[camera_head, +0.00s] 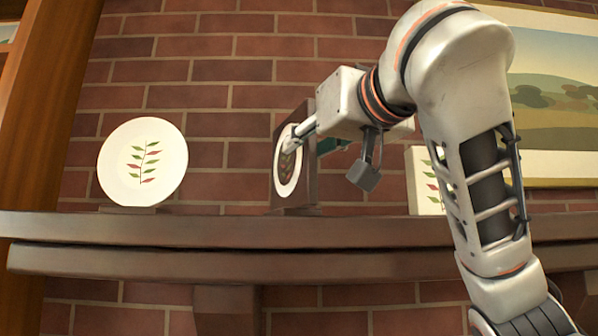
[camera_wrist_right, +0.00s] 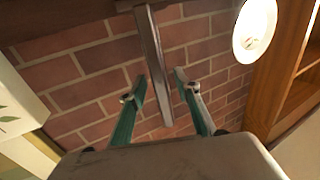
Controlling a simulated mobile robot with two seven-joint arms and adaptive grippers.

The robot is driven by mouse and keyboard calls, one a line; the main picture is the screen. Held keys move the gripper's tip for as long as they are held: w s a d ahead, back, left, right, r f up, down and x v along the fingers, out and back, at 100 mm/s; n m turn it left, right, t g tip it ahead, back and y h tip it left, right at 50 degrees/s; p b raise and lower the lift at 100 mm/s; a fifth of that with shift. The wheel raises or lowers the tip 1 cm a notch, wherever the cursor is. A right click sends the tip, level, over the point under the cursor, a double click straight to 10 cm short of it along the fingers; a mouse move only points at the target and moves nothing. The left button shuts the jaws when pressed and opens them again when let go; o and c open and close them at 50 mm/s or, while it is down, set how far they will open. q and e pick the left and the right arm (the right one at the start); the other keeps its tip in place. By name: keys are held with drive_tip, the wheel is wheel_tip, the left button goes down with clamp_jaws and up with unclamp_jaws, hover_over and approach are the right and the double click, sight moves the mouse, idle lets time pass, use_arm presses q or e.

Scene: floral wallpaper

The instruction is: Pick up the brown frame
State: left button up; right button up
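The brown frame (camera_head: 303,188) stands upright on the mantel shelf, with a pale oval holding a leaf pattern on its face. In the head view my right gripper (camera_head: 305,132) reaches it from the right, one finger in front of its face. The right wrist view shows the frame edge-on as a narrow brown bar (camera_wrist_right: 154,65) between the two green-grey fingers (camera_wrist_right: 159,78). The fingers are apart, with brick visible on both sides of the bar, so no grip shows. My left gripper is in neither view.
A white plate (camera_head: 143,163) with a leaf pattern stands left on the shelf (camera_head: 180,232). A pale leaf-patterned block (camera_head: 415,182) stands right, partly behind my arm. A landscape picture (camera_head: 555,95) is behind at the right. The brick wall is close behind the shelf.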

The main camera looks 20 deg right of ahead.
sight(292, 156)
drive_tip(key=shift+w+a+p, duration=0.2)
drive_tip(key=shift+w+p, duration=0.15)
drive_tip(key=shift+w, duration=0.55)
drive_tip(key=shift+w+p, duration=0.3)
drive_tip(key=shift+w, duration=0.1)
drive_tip(key=w+p, duration=0.1)
drive_tip(key=w, duration=0.1)
drive_tip(key=w+p, duration=0.1)
drive_tip(key=w, duration=0.1)
drive_tip(key=shift+w+a+r, duration=0.1)
drive_tip(key=shift+w+a, duration=0.1)
drive_tip(key=shift+w, duration=0.2)
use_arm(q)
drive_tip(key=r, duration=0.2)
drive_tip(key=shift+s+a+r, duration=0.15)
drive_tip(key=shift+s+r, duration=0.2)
use_arm(e)
clamp_jaws()
